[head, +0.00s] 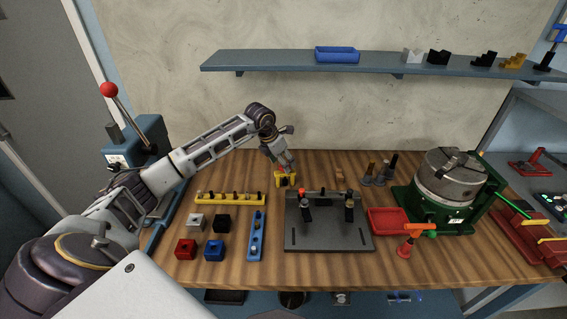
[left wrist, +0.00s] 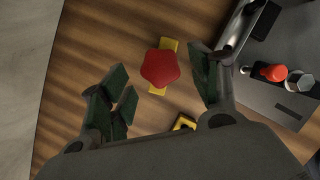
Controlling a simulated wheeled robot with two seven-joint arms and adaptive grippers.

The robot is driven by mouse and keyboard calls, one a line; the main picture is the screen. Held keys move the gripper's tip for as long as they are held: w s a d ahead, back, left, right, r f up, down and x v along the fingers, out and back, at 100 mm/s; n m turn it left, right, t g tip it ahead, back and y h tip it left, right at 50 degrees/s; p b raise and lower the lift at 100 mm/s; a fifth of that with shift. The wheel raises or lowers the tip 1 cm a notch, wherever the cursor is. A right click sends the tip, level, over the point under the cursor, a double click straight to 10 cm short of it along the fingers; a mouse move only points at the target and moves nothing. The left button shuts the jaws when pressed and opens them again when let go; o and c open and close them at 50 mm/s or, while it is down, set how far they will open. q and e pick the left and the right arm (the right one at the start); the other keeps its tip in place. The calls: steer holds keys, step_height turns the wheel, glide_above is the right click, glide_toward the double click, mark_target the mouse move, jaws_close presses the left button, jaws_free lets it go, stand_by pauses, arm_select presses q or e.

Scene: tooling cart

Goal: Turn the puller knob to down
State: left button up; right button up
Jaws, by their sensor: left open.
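The puller is a small yellow piece (head: 285,180) on the wooden bench, left of the dark grey fixture plate. In the left wrist view its red lobed knob (left wrist: 160,68) sits over a yellow bar (left wrist: 169,45). My left gripper (head: 287,165) is right above the puller, pointing down, and hides part of it. In the left wrist view its dark green finger pads (left wrist: 162,78) are spread open, one on each side of the red knob, with gaps visible. I cannot tell the gripper's height over the knob. My right gripper is not in view.
The fixture plate (head: 330,240) with upright clamps stands close right of the puller. A yellow rail (head: 230,199), a blue rail (head: 257,235) and several coloured blocks lie left. A red tray (head: 387,221) and a green-based chuck (head: 450,180) stand right. A shelf (head: 290,61) runs above.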

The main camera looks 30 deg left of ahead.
arm_select(q)
steer(key=shift+x, duration=0.9)
steer(key=c, duration=1)
